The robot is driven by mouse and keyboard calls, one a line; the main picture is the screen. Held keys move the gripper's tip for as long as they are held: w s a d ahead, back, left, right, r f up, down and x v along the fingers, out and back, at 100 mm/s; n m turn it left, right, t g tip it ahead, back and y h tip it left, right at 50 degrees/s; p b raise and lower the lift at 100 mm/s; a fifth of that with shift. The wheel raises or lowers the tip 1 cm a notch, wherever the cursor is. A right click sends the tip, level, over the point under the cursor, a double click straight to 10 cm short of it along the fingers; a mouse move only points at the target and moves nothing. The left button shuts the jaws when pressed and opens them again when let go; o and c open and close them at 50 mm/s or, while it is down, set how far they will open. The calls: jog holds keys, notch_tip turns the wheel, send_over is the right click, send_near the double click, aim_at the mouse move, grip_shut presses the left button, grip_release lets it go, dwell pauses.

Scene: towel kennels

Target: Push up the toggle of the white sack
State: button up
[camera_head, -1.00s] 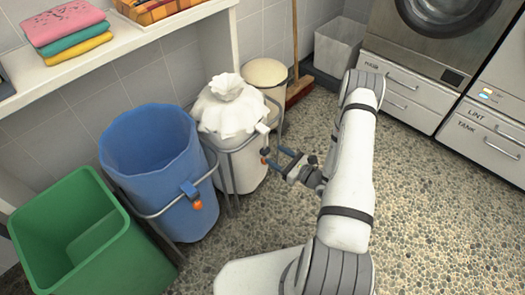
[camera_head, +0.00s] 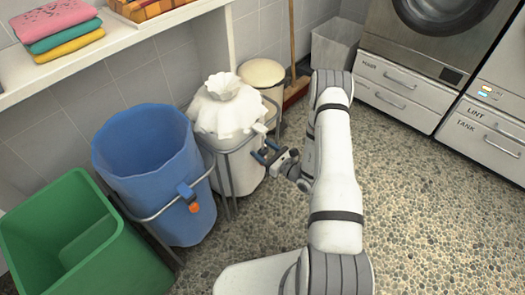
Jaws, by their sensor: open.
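The white sack (camera_head: 226,116) hangs in a grey wire frame against the wall, its top gathered into a frilled neck. A pale clip (camera_head: 260,128) sits on the frame's front right rim. The toggle below this clip cannot be made out; my gripper is in front of that spot. I cannot tell whether a finger touches the toggle.
A blue sack (camera_head: 150,160) with an orange toggle (camera_head: 194,207) stands left of the white one. A green bin (camera_head: 85,245) is at front left. A lidded cream bin (camera_head: 262,74) and a broom (camera_head: 294,90) are behind. The pebbled floor (camera_head: 430,220) at right is clear.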

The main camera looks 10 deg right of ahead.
jog(key=shift+w+a, duration=0.1)
jog(key=shift+w, duration=0.05)
jog(key=shift+c, duration=0.6)
jog(key=shift+r, duration=0.1)
grip_shut()
